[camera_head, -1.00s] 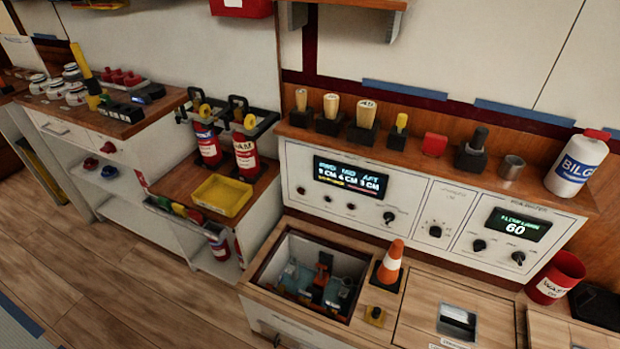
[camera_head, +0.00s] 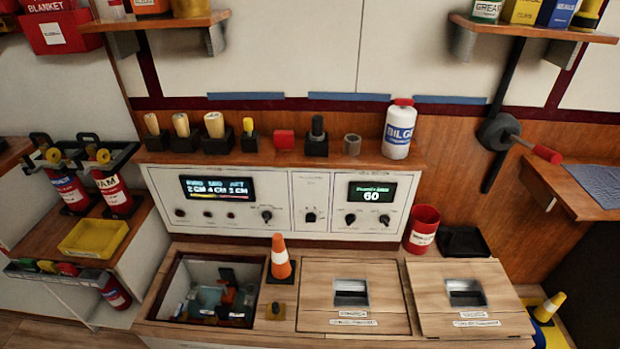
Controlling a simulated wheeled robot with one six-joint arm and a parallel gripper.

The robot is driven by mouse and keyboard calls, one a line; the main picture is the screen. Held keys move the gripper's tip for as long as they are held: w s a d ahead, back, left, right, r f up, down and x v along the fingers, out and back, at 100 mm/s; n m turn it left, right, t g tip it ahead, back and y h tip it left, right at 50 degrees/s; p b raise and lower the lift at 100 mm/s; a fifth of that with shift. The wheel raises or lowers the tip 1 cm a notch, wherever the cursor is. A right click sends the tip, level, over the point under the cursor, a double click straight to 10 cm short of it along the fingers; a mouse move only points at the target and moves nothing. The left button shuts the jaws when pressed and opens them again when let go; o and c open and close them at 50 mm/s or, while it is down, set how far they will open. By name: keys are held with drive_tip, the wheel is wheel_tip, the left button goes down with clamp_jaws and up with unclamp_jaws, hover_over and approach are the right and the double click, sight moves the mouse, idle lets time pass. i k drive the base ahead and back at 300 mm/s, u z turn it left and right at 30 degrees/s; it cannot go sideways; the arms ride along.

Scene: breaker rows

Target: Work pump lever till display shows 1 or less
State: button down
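A lever with a red grip (camera_head: 547,155) sticks out from a dark round hub (camera_head: 498,132) on the wall at the right; it looks like the pump lever. Its rod slopes down to the right. A wide display (camera_head: 218,188) on the white panel shows three readings, which look like 2 CM, 4 CM and 3 CM. A smaller display (camera_head: 371,192) to its right shows 60. My gripper is not in view.
An open hatch (camera_head: 166,284) with equipment inside, an orange cone (camera_head: 280,257) and two closed hatch covers (camera_head: 387,307) lie below the panel. A red cup (camera_head: 422,229) and black tray (camera_head: 463,242) stand left of the lever. A shelf (camera_head: 540,32) hangs above it.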

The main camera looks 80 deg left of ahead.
sight(552, 156)
drive_tip(key=i, duration=0.9)
drive_tip(key=u, duration=3.35)
drive_tip(key=i, duration=0.5)
drive_tip(key=z, duration=0.05)
drive_tip(key=k, duration=1)
drive_tip(key=z, duration=1.55)
